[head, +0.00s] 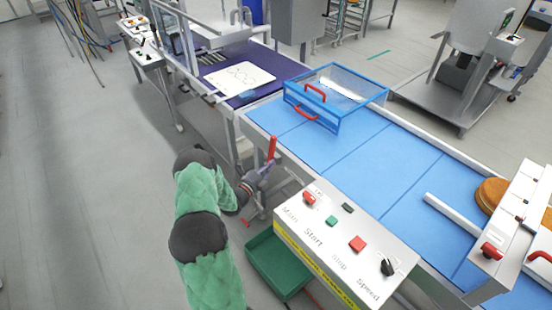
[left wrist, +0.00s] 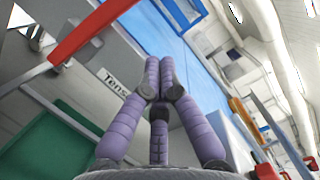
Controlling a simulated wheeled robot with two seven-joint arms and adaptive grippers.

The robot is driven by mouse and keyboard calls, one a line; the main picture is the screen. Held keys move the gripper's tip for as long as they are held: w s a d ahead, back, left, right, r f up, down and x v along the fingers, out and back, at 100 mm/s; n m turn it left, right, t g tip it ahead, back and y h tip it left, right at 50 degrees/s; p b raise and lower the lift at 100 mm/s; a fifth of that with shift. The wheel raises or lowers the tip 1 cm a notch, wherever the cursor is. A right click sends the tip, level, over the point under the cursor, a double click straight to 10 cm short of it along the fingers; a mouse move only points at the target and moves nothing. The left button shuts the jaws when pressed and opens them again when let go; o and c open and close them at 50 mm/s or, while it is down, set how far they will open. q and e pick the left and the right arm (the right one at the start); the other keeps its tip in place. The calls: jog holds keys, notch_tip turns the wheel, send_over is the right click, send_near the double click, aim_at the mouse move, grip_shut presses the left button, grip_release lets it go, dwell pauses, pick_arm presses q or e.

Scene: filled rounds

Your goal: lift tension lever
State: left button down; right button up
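The tension lever (head: 272,147) has a red handle that stands up at the near side of the blue conveyor. In the left wrist view its red bar (left wrist: 85,32) crosses the upper left, beside a partly hidden label starting "Tens". My left gripper (head: 262,170) is close below the lever handle in the head view. In the left wrist view its purple fingers (left wrist: 159,65) come together at the tips with nothing seen between them. The red bar lies to the left of the fingers, apart from them. My right gripper is not in view.
A control panel (head: 345,245) with buttons and a knob stands to the right of my left gripper. A green bin (head: 272,262) is below it. The blue conveyor (head: 375,165) runs behind, with a clear blue-framed guard (head: 335,93). Open floor (head: 90,190) lies left.

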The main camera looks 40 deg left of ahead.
pick_arm(q)
jog(key=s, duration=0.2)
jog(key=s+d, duration=0.1)
jog(key=shift+s+d, duration=0.1)
jog(key=shift+s, duration=0.3)
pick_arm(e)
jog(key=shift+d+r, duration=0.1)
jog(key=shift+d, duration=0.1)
